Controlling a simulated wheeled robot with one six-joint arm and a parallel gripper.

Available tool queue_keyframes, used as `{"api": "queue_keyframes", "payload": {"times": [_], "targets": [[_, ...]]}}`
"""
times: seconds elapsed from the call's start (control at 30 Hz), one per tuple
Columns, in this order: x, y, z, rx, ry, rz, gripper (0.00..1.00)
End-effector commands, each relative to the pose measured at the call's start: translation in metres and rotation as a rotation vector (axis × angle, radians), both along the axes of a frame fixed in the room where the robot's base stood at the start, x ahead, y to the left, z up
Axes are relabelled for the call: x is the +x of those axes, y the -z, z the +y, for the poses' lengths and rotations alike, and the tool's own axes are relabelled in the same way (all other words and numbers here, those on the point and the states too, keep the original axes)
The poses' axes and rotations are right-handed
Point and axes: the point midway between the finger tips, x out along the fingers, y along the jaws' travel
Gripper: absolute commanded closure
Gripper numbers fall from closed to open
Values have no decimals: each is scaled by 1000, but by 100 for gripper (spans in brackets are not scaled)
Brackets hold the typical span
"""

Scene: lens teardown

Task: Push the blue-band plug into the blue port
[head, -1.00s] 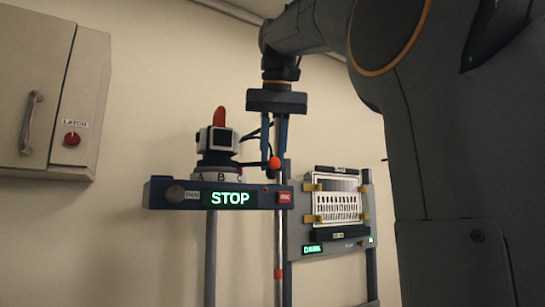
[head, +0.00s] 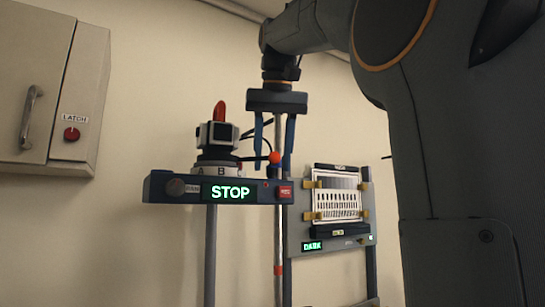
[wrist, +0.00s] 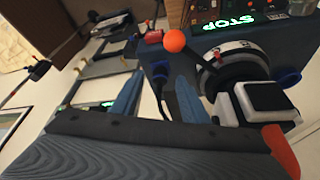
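My gripper (head: 273,150) hangs fingers down over the right end of a dark console (head: 160,196). Its two blue fingers are apart with no object gripped between them. The wrist view shows the same gap (wrist: 160,80), with a dark cable passing behind it. I cannot tell which, if either, is the blue-band plug or the blue port. In the head view neither can be made out.
An orange ball on a lever (head: 274,157) is close to the fingers. A white camera-like block (head: 215,136) with a red top sits on a lettered dial. A framed panel (head: 337,200) stands right. A LATCH cabinet (head: 75,90) is far left.

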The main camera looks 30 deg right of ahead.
Motion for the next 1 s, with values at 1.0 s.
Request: {"api": "queue_keyframes", "payload": {"times": [1.0], "targets": [[-27, -72, 10, 0, 0, 0, 60]]}}
